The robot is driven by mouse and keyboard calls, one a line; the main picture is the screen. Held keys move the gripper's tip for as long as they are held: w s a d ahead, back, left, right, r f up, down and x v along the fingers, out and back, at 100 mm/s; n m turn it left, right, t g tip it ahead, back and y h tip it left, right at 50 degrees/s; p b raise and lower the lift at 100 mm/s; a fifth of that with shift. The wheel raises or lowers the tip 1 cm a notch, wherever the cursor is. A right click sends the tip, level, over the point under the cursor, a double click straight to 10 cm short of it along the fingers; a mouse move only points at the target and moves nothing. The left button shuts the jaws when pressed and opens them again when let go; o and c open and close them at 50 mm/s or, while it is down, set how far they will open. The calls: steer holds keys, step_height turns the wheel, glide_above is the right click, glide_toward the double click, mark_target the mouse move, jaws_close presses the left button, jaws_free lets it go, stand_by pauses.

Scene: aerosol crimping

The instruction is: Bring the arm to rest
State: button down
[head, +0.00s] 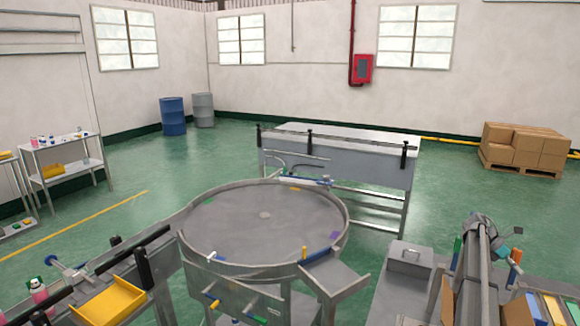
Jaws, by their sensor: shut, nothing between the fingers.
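My gripper is not in this head view, and I make out no part of my arm for certain. Whether it is near anything cannot be seen from here.
A round grey rotary table (225,225) stands in front, with a grey bench (335,170) behind it. A yellow tray (108,301) is at the lower left. A grey machine (478,270) and a grey box (408,257) are at the lower right. Green floor (460,190) is open beyond.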

steer(key=a+f+m+t+y, duration=0.1)
steer(key=a+f+m+t, duration=0.2)
steer(key=a, duration=1.5)
steer(key=a+f+m+t+y, duration=0.1)
steer(key=a+f+m+t, duration=0.25)
steer(key=a, duration=1.35)
steer(key=s+a+m+t+y, duration=0.1)
steer(key=s+a, duration=0.3)
steer(key=a, duration=0.6)
steer(key=s+a+f+m+t+y, duration=0.1)
steer(key=s+a+m, duration=0.3)
steer(key=a, duration=0.5)
steer(key=s+a+f+m+t+y, duration=0.1)
steer(key=s+a+m+y, duration=0.1)
steer(key=a, duration=0.8)
steer(key=shift+s+a+m+y, duration=0.35)
steer(key=shift+s+m, duration=0.3)
steer(key=shift+s, duration=0.35)
